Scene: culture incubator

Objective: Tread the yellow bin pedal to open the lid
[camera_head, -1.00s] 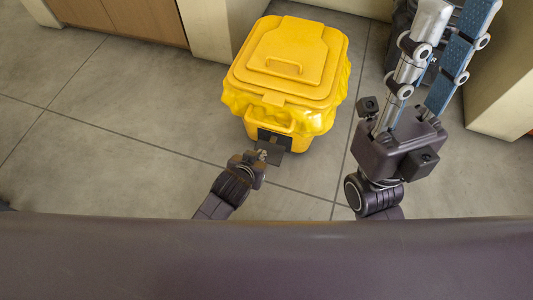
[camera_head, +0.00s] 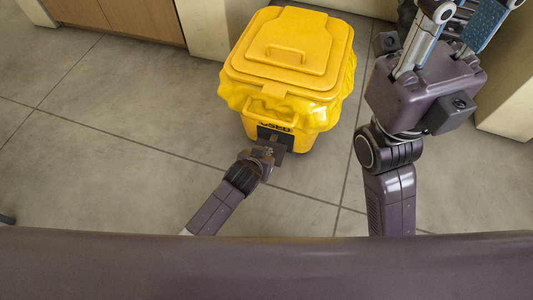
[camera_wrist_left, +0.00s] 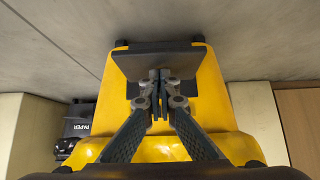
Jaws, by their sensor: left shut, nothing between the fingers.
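The yellow bin (camera_head: 290,55) stands on the floor at upper centre in the head view, its lid (camera_head: 287,42) down. Its dark pedal (camera_head: 279,142) sticks out low at the front. In the left wrist view the pedal (camera_wrist_left: 155,64) is a wide dark plate. My left gripper (camera_head: 266,150) is shut and empty at the pedal. In the left wrist view its fingertips (camera_wrist_left: 160,76) overlap the plate's near edge; whether they touch it I cannot tell. My right gripper (camera_head: 450,38) is to the right of the bin, fingers apart, tips cut off by the frame.
A wooden cabinet (camera_head: 128,18) and a pale wall block (camera_head: 208,28) stand behind the bin at left. Another pale block (camera_head: 510,95) is at far right. A dark bin marked PAPER (camera_wrist_left: 78,127) shows in the left wrist view.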

